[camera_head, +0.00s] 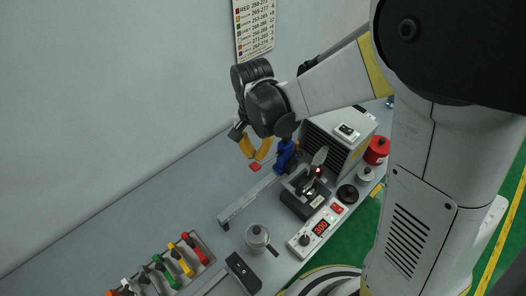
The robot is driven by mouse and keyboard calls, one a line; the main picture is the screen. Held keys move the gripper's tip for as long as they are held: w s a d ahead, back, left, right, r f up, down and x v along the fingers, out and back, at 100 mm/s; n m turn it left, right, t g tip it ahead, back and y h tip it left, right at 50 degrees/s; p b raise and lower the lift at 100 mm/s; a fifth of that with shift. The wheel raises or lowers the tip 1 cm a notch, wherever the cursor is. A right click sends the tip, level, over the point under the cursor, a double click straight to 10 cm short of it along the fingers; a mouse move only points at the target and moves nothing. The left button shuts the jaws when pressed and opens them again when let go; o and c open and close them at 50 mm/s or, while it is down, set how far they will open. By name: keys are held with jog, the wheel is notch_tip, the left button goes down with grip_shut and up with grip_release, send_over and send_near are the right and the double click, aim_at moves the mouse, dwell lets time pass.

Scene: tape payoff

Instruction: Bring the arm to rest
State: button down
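My arm reaches in from the upper right over the workbench (150,225). My gripper (256,154) hangs above the bench, in front of the wall. Its two yellow fingers point down, with a gap between their tips. I see nothing held between them. A small red block (254,167) shows just below the fingertips. I cannot tell its distance from them. A blue part (286,155) stands just to the right of the fingers, partly hidden by my arm.
A grey vented box (330,148) stands behind a device with a red display (320,227). Front left is a tray of coloured-handled tools (207,249). A round metal pot (257,236), a black box (243,271) and a red can (376,150) also stand here. The bench's left side is clear.

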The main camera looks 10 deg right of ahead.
jog(key=s+d+f+n+t+b, duration=0.2)
jog(key=s+d+b, duration=0.3)
jog(key=b, duration=0.5)
jog(key=s+d+f+n+t+b, duration=0.3)
jog(key=s+d+t+b, duration=0.2)
jog(key=d+b, duration=0.3)
jog(key=shift+s+d+f+b, duration=0.25)
jog(key=shift+s+b, duration=0.15)
jog(key=shift+b, duration=0.65)
